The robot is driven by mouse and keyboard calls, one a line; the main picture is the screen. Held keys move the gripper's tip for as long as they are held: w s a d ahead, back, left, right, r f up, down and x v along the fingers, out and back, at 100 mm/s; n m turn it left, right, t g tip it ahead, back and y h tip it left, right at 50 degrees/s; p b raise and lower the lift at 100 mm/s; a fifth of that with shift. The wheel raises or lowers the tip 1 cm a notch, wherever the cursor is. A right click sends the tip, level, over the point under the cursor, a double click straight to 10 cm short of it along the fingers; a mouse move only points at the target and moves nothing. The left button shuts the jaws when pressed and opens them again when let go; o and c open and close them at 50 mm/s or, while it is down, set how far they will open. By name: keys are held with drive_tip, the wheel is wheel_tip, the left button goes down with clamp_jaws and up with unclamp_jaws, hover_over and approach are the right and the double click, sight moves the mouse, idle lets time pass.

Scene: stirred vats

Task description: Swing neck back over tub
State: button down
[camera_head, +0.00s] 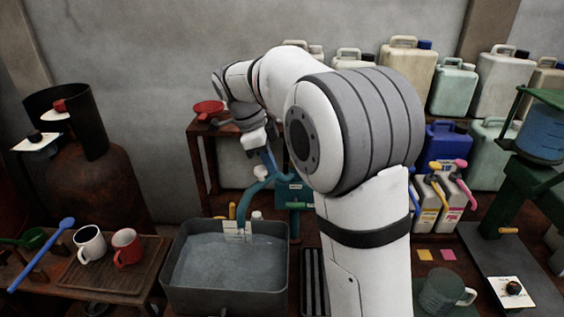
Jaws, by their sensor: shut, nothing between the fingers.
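The tub (226,302) is a dark grey open box holding grey liquid, at lower centre-left. The neck (256,187) is a teal curved pipe behind it. It bends left and down, with its lower end at the tub's back edge near a white tag (237,231). My gripper (270,164) is above the neck's bend, pointing down, with its fingers close together and nothing seen between them. I cannot tell whether it touches the neck. My arm covers the area right of the neck.
A white mug (90,243) and a red mug (126,247) sit on a wooden tray at left. A red funnel (208,108) is on a shelf. Several jugs line the back right.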

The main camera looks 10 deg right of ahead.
drive_tip(key=shift+w+a, duration=0.4)
drive_tip(key=shift+a, duration=0.05)
idle(0.4)
drive_tip(key=shift+d, duration=0.35)
wheel_tip(320, 180, up, 10)
drive_tip(key=shift+f, duration=0.25)
drive_tip(key=shift+s+d, duration=0.1)
drive_tip(key=shift+s, duration=0.05)
